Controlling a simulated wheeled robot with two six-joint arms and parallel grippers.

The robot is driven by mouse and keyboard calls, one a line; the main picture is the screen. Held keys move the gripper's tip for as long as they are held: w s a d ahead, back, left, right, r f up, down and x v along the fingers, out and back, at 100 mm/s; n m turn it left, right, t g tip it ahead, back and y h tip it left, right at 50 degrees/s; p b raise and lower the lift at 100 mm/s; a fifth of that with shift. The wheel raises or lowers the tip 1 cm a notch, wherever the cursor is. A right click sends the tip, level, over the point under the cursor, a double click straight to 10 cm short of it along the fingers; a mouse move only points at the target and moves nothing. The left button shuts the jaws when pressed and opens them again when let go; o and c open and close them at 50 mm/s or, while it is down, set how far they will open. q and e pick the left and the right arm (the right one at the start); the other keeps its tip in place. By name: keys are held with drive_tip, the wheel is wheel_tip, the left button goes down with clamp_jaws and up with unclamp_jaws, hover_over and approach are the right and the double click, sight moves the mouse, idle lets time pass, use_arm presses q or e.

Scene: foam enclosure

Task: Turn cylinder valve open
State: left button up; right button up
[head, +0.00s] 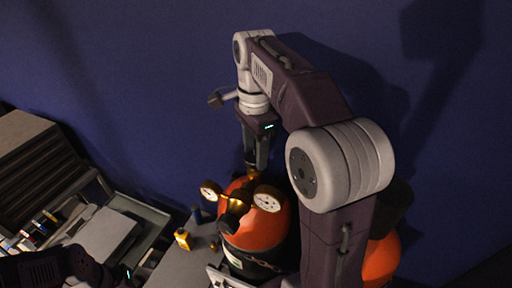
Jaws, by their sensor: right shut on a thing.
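An orange cylinder (272,228) with a dark lower band stands upright at the lower middle of the head view. On its top sit a brass regulator (231,203) and two round gauges, a left one (209,191) and a right one (267,200). The brass cylinder valve (253,174) is at the top, mostly hidden by my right gripper (252,164). My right gripper points down from above and is shut on the valve. My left gripper (130,277) is at the lower left, away from the cylinder; its fingers are not clear.
A second orange cylinder (382,262) stands to the right, partly behind my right arm. A chain (262,262) crosses the first cylinder. A small yellow item (182,239) lies on a grey surface to the left. A grey tray (140,213) and drawers (40,165) are farther left. A blue wall is behind.

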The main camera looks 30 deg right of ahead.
drive_tip(key=n+p, duration=0.1)
drive_tip(key=n, duration=0.3)
drive_tip(key=shift+r+n+p, duration=0.15)
drive_tip(key=shift+n+p, duration=0.15)
drive_tip(key=n+p, duration=0.1)
drive_tip(key=n, duration=0.2)
drive_tip(key=shift+n, duration=0.4)
drive_tip(key=n+p, duration=0.1)
drive_tip(key=n, duration=0.3)
drive_tip(key=shift+w+a, duration=0.1)
drive_tip(key=shift+n+p, duration=0.5)
drive_tip(key=shift+n, duration=1.5)
drive_tip(key=o, duration=1.4)
drive_tip(key=shift+c, duration=0.2)
